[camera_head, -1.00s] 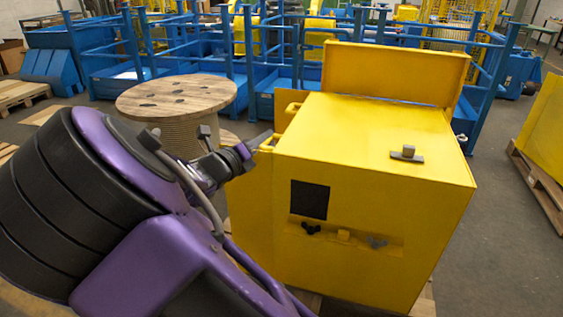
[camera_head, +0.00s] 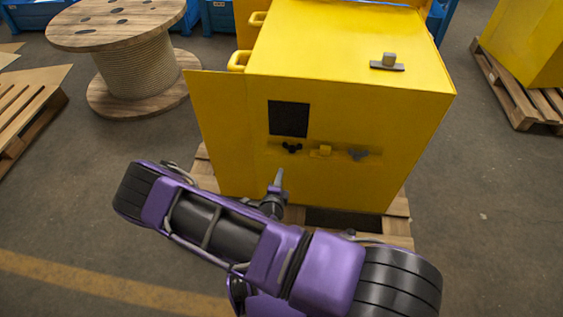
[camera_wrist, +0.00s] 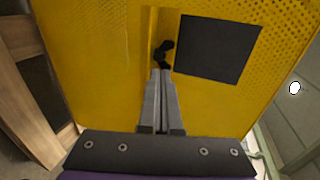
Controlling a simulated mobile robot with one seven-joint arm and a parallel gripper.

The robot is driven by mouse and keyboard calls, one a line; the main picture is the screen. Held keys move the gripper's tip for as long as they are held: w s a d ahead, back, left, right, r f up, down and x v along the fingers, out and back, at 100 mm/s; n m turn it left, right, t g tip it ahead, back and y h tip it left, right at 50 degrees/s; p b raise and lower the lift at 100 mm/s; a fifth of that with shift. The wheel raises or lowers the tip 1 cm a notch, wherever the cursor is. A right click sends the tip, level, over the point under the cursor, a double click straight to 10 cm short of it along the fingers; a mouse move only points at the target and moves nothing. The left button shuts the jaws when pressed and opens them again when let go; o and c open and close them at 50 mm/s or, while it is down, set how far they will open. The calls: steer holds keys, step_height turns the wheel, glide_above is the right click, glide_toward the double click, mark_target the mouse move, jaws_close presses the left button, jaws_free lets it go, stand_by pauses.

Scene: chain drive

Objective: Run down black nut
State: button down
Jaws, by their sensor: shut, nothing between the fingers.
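The black nut (camera_head: 291,147), a dark lobed knob, sits on the front face of the yellow machine box (camera_head: 350,185), below a black square panel (camera_head: 288,118). In the wrist view the black nut (camera_wrist: 164,50) lies just beyond my fingertips, partly hidden by them. My gripper (camera_head: 280,172) is shut and empty, in front of the box and a little below the nut. In the wrist view my gripper (camera_wrist: 160,75) points at the face with its fingers together. I cannot tell whether the tips touch the nut.
A yellow knob (camera_head: 321,151) and a grey lobed knob (camera_head: 358,154) sit right of the nut. A yellow panel (camera_head: 222,130) juts out at the left. A grey piece (camera_head: 387,62) rests on top.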

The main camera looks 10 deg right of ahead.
steer(key=b, duration=0.1)
glide_toward(286, 146)
steer(key=x, duration=0.5)
steer(key=shift+s+d+f, duration=0.1)
steer(key=shift+f, duration=0.3)
steer(key=shift+w+d, duration=0.25)
steer(key=shift+w, duration=0.45)
steer(key=shift+a+b, duration=0.25)
steer(key=shift+b, duration=0.15)
